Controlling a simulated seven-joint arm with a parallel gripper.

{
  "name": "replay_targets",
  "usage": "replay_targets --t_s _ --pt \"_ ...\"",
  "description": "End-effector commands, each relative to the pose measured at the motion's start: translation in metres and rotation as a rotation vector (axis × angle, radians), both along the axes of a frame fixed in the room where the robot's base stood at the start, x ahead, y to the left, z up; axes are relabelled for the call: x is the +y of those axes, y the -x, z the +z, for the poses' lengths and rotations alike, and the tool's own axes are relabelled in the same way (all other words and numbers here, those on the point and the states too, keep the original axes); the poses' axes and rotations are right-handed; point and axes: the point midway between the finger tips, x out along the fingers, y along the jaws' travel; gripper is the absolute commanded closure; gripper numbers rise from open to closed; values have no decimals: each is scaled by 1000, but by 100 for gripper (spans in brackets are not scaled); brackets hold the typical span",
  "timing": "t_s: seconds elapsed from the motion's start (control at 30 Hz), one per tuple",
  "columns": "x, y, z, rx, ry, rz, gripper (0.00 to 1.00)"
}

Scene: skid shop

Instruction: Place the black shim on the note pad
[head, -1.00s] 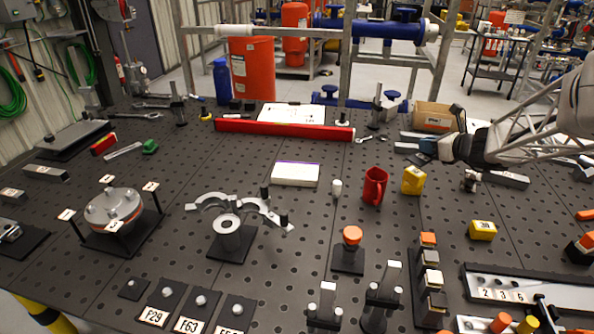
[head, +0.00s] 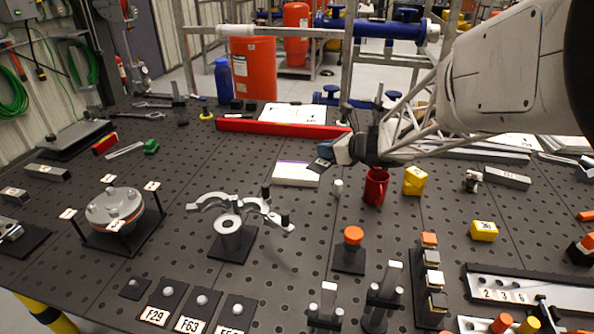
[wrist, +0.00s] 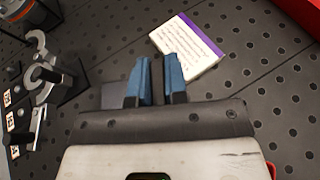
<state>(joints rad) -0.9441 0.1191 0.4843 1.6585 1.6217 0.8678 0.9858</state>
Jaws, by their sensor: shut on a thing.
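The note pad (head: 292,176) is a white block with a purple edge, lying on the dark perforated table. It also shows in the wrist view (wrist: 192,50), just beyond my fingertips. My gripper (head: 333,154) has blue fingers and is above the table by the pad's right end. It is shut on the black shim (head: 319,165), a small dark plate with a pale mark at the fingertips. In the wrist view the gripper (wrist: 157,78) shows both blue fingers; a flat grey patch lies left of them, and I cannot tell whether it is the shim.
A red mug (head: 375,187), a small white cup (head: 338,187) and a yellow block (head: 415,181) stand right of the pad. A long red bar (head: 275,126) lies behind it. A metal clamp fixture (head: 229,224) stands in front, to the left.

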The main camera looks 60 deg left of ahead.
Motion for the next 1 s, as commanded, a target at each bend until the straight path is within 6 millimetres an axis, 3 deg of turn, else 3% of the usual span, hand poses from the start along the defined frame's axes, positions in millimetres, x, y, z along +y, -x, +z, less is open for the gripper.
replay_targets --t_s 0.03,0.27,0.4,0.6,1.0 --pt "4 12 1 -1 0 13 100" --pt "16 51 0 -1 0 56 100" --pt "15 48 -31 1 2 51 100" --pt "15 48 -59 0 2 52 100" --pt "15 48 -67 0 0 51 100"
